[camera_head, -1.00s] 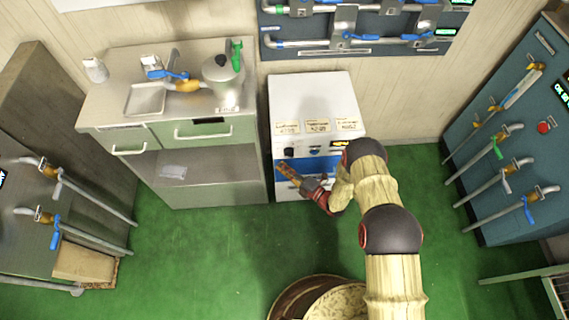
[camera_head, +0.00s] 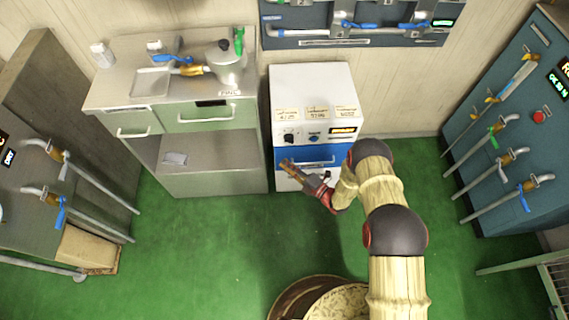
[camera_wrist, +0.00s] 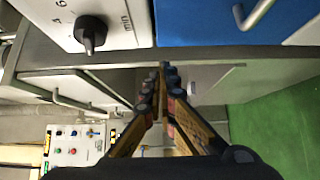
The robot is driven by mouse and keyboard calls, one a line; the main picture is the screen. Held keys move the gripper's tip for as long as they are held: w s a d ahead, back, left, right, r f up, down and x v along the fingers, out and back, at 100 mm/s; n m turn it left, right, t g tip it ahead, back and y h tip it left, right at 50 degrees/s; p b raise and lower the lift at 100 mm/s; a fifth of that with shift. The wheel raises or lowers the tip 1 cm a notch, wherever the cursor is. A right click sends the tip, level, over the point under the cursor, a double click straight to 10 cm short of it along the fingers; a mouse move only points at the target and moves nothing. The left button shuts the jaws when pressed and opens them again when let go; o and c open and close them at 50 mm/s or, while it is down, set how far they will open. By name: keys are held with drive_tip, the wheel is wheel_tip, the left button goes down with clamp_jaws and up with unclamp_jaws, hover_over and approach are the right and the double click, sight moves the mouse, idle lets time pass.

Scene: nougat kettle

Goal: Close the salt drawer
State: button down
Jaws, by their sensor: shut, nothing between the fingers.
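No drawer carries a label I can read as salt. The counter has a left pale green drawer (camera_head: 133,123) and a wider right one (camera_head: 190,118) with a dark slot near its top; I cannot tell how far either stands out. The white machine (camera_head: 312,85) has a blue drawer front (camera_head: 318,155) with a bar handle; the blue front also shows at the top of the wrist view (camera_wrist: 200,22). My gripper (camera_head: 287,164) is shut and empty, in front of the blue front's lower left. In the wrist view my gripper (camera_wrist: 166,72) points below the machine's edge.
A kettle (camera_head: 226,65) and a tray (camera_head: 151,82) stand on the counter. Pipes with valves (camera_head: 500,128) line the right cabinet, and more are at left. A round patterned object (camera_head: 335,305) lies at the bottom. Green floor (camera_head: 210,245) is clear in the middle.

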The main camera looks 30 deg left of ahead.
drive_tip(key=p+v, duration=0.2)
drive_tip(key=v, duration=0.6)
drive_tip(key=shift+d+p, duration=0.25)
drive_tip(key=shift+p, duration=0.05)
